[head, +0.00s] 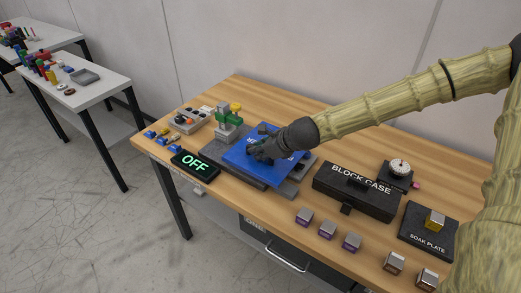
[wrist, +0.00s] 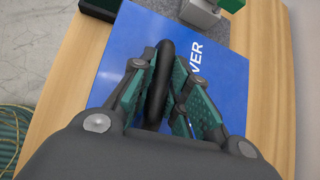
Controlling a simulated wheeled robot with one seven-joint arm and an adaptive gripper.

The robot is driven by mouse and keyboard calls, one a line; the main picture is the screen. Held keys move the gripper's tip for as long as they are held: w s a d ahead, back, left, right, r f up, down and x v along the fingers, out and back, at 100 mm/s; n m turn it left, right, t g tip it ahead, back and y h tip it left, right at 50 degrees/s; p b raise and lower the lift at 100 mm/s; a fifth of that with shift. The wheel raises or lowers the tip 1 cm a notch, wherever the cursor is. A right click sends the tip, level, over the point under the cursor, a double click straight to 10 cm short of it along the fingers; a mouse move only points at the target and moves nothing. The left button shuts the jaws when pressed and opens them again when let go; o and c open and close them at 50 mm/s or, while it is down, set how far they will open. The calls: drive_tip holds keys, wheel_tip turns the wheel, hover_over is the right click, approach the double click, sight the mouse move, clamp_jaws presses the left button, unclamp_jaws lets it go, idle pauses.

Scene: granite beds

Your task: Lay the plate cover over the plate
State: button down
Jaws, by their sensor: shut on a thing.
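The plate cover (head: 240,156) is a blue sheet with white lettering and a black bar handle. It also fills much of the wrist view (wrist: 115,55). My gripper (head: 262,150) is shut on the cover's black handle (wrist: 160,80), with a green-padded finger on each side of it. The cover is over the grey granite plate (head: 236,172) and hides much of it. Grey edges show at the front left and at the right. The cover looks turned relative to the plate. I cannot tell whether it touches the plate or hangs just above it.
A green and grey stand (head: 228,122) is close behind the cover's left side. A black OFF display (head: 195,165) is at the front left. A black block case (head: 355,192) is to the right, with small metal blocks (head: 327,229) before it. A soak plate (head: 428,236) is farther right.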

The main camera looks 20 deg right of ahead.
sight(248, 153)
drive_tip(key=shift+w+a+f+b, duration=0.15)
drive_tip(key=shift+w+a+b, duration=0.1)
drive_tip(key=shift+w+a, duration=0.7)
drive_tip(key=shift+w+a+f+b, duration=0.1)
drive_tip(key=shift+w+a+b, duration=0.15)
drive_tip(key=shift+w+a, duration=0.65)
drive_tip(key=shift+w+d+f+b, duration=0.15)
drive_tip(key=shift+d+f+b, duration=0.15)
drive_tip(key=shift+f+b, duration=0.45)
drive_tip(key=shift+f+b, duration=0.75)
drive_tip(key=shift+f, duration=0.2)
drive_tip(key=c, duration=1.3)
unclamp_jaws()
drive_tip(key=shift+v, duration=6.05)
